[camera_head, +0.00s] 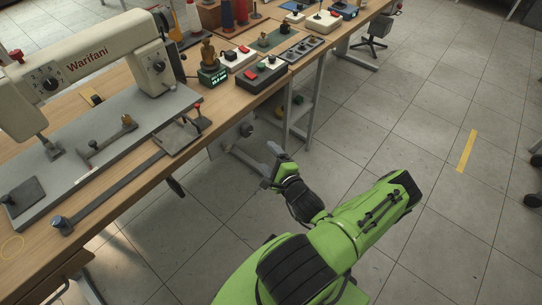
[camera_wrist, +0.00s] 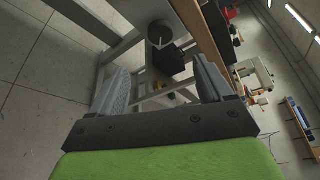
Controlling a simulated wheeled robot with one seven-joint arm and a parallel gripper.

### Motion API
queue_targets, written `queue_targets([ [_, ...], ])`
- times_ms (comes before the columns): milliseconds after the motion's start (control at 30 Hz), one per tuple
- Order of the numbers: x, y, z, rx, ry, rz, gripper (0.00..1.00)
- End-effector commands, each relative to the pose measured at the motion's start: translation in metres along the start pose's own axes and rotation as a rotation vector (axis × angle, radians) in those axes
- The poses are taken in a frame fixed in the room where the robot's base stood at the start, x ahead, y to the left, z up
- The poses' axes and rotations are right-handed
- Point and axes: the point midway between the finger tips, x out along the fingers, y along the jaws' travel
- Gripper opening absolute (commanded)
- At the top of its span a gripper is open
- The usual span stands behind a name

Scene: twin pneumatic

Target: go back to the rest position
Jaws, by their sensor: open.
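My gripper (camera_head: 270,163) is at the end of my green arm, in front of the workbench edge and over the floor in the head view. In the wrist view my gripper (camera_wrist: 158,92) has its two grey fingers spread apart with nothing between them. It is open and touches nothing that I can see. The wrist view looks past the fingers to the frame and shelf under the bench.
The wooden workbench (camera_head: 150,178) runs along the left, bearing a cream Warifani machine (camera_head: 90,62), a black box with buttons (camera_head: 262,74) and several control boxes. An office chair (camera_head: 372,38) stands at the back.

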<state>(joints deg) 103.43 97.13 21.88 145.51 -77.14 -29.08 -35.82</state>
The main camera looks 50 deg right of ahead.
Motion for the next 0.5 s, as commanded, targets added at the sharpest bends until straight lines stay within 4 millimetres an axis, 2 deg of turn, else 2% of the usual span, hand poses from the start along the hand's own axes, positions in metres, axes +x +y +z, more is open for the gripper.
queue_targets([
  [33, -0.0065, -0.0057, 0.0024, 0.002, 0.001, -0.001, 0.80],
  [133, -0.0122, -0.0035, 0.0025, 0.000, -0.002, -0.001, 0.80],
  [500, -0.0128, -0.0008, 0.0016, -0.003, -0.003, 0.000, 0.80],
])
